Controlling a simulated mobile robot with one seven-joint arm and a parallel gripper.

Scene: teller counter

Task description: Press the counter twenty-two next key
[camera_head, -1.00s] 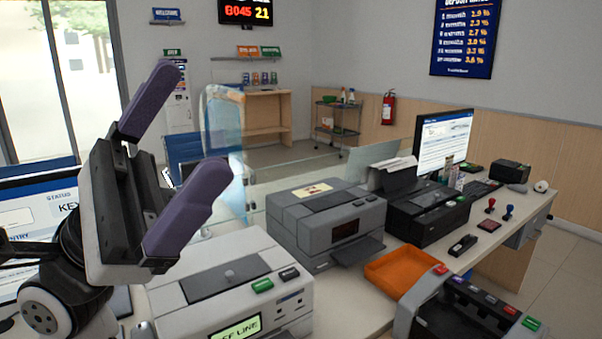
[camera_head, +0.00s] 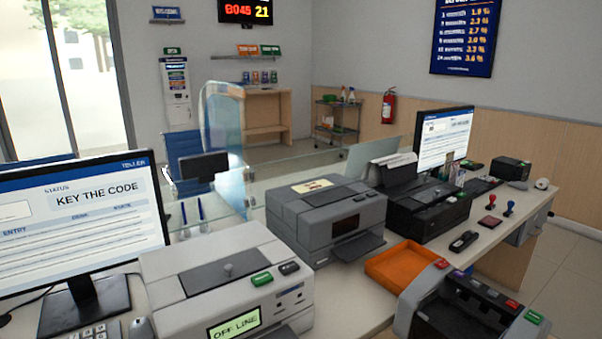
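My gripper is out of view. No label for counter twenty-two can be read on any key. A red wall display (camera_head: 247,12) at the top reads B045 and 21. A grey machine (camera_head: 425,318) at the lower right has a row of small coloured keys on top, with a green key (camera_head: 534,317) at its right end. The near light-grey machine (camera_head: 190,262) has a green key (camera_head: 262,278) and a dark key (camera_head: 289,267), and its small screen reads OFF LINE. A keypad (camera_head: 97,332) is partly cut off at the lower left.
A monitor (camera_head: 85,215) at the left reads KEY THE CODE. A mouse (camera_head: 141,328) lies beside the keypad. A dark grey printer (camera_head: 325,215), an orange tray (camera_head: 400,262) and a black printer (camera_head: 425,215) crowd the counter. Glass panels stand behind. Stamps (camera_head: 490,203) stand at the right.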

